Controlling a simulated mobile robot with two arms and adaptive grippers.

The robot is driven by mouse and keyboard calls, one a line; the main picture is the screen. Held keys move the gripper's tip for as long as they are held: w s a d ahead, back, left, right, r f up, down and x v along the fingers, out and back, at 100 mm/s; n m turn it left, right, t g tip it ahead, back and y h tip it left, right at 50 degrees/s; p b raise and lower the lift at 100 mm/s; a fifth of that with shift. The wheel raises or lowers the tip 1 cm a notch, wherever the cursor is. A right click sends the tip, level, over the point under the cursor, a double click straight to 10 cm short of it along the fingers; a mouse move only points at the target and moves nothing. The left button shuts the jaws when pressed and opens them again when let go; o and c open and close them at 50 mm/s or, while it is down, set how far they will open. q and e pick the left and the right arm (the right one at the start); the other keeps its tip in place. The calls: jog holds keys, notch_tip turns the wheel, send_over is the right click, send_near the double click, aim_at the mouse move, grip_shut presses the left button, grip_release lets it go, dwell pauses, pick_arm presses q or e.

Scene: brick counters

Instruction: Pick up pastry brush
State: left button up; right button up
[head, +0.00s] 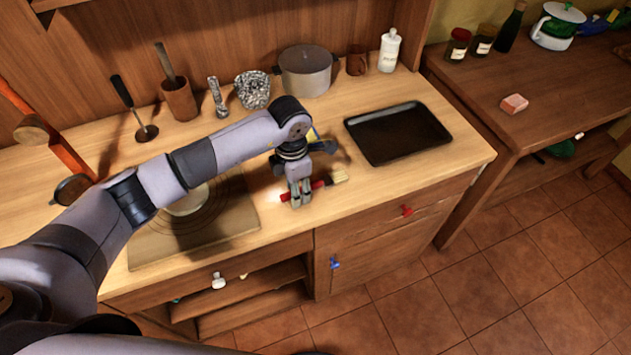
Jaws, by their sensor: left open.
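The pastry brush (339,176) lies on the wooden counter near its front edge, with a red handle and pale bristles pointing right. My left gripper (299,200) points down over the handle, with its fingers at the handle's left part. The fingers hide part of the handle, and I cannot tell whether they touch it. My left gripper is open. My right gripper is not in view.
A black tray (398,132) lies to the right of the brush. A grey pot (306,72), a white bottle (389,50) and a wooden cup (179,100) stand along the back. A second counter (560,85) stands at the right.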

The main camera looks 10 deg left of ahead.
pick_arm(q)
grip_shut()
dwell(0.5)
jog(key=shift+r, duration=0.1)
jog(key=shift+r, duration=0.5)
notch_tip(320, 180, up, 19)
jog(key=b, duration=0.4)
